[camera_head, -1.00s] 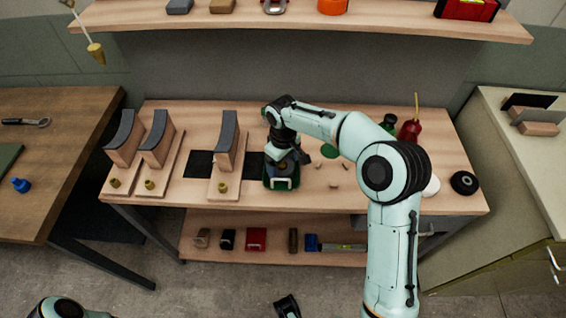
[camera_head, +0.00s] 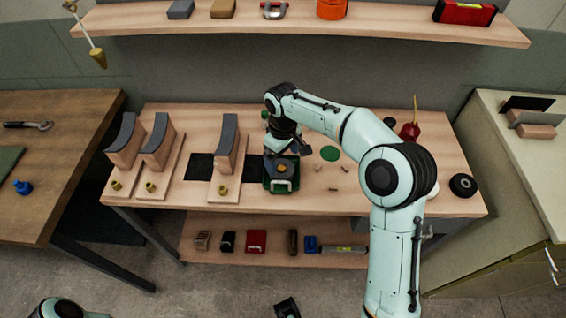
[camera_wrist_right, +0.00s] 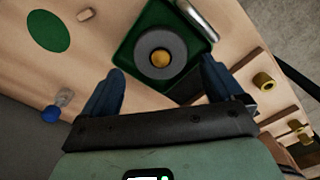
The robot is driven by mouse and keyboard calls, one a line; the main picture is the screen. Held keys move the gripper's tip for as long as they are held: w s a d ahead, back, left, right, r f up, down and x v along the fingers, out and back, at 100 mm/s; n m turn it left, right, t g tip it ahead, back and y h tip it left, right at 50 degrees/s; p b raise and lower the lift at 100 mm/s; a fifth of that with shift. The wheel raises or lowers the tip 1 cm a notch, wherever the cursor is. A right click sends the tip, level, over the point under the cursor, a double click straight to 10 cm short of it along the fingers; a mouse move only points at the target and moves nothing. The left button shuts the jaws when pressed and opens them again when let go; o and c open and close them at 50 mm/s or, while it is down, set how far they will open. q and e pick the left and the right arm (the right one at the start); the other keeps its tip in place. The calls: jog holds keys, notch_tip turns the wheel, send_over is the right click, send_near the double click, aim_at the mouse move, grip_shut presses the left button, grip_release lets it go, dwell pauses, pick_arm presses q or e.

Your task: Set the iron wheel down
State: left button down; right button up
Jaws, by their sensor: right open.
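The iron wheel seems to be the grey disc with a brass-coloured centre (camera_wrist_right: 160,38). It lies in the green tray (camera_wrist_right: 128,58) with a metal handle. In the head view the tray (camera_head: 271,184) stands at the front middle of the bench, with the disc (camera_head: 276,172) in it. My right gripper (camera_wrist_right: 162,84) is open and empty. Its two blue fingers are spread wide, and the disc shows beyond their tips, with no contact visible. In the head view the right gripper (camera_head: 287,150) hangs just above the tray. A dark part at the bottom edge may be my left gripper (camera_head: 287,308).
Curved-top blocks on boards (camera_head: 226,148) stand left of the tray. A green disc (camera_head: 330,153) and small pegs lie right of it. A red bottle (camera_head: 409,131) and a black wheel-like ring (camera_head: 463,185) are farther right. A shelf (camera_head: 390,26) spans the back.

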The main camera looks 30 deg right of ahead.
aim_at(283, 169)
notch_tip(283, 169, up, 7)
jog(key=p, duration=0.1)
jog(key=shift+r, duration=0.15)
dwell(0.5)
